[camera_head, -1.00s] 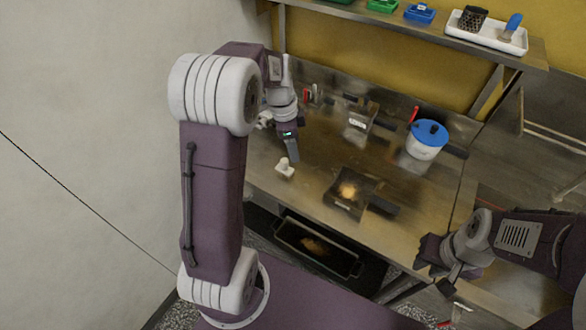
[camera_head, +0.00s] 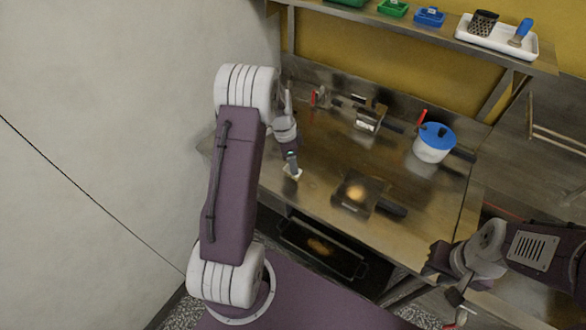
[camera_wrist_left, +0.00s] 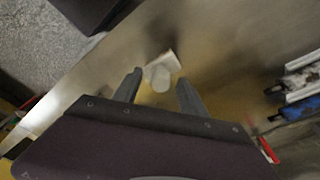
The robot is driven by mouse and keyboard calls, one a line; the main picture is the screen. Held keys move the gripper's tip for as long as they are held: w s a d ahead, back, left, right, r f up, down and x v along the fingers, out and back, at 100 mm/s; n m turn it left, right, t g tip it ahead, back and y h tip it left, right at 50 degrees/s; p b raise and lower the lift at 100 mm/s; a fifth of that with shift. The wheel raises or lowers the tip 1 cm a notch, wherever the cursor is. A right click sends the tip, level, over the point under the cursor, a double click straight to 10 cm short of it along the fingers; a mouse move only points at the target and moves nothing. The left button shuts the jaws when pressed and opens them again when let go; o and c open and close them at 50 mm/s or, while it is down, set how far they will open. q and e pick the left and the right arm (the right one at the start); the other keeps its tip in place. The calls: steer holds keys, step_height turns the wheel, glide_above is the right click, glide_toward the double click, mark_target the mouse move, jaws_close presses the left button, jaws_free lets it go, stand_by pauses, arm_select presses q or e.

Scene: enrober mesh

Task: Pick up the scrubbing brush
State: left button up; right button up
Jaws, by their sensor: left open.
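A small white block with a rounded knob, which looks like the scrubbing brush (camera_head: 297,176), stands on the steel counter near its front left. It also shows, blurred, in the left wrist view (camera_wrist_left: 166,66). My left gripper (camera_head: 292,163) is just above it in the head view and partly covers it. In the left wrist view the left gripper (camera_wrist_left: 160,90) is open, with the white knob ahead between its fingertips. Whether they touch it I cannot tell. My right gripper (camera_head: 446,268) is at the lower right, by the counter's front edge; its jaws do not show clearly.
A dark pan (camera_head: 358,192) lies right of the brush on the counter (camera_head: 320,190). A white pot with blue lid (camera_head: 434,146) stands farther right. A metal holder (camera_head: 369,118) is behind. A white tray (camera_head: 480,38) with a grater and blue-handled brush is on the shelf.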

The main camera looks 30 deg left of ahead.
arm_select(q)
steer(key=shift+f, duration=0.65)
jaws_close()
steer(key=shift+w+r, duration=0.1)
steer(key=shift+r, duration=0.3)
steer(key=r, duration=0.2)
steer(key=d+r+b, duration=0.1)
steer(key=r, duration=0.1)
steer(key=shift+w, duration=0.15)
steer(key=w+d+r+b, duration=0.1)
steer(key=w+d+r, duration=0.1)
steer(key=d+r, duration=0.4)
steer(key=d, duration=0.4)
steer(key=shift+w+r, duration=0.15)
steer(key=shift+w, duration=0.2)
steer(key=shift+d, duration=0.1)
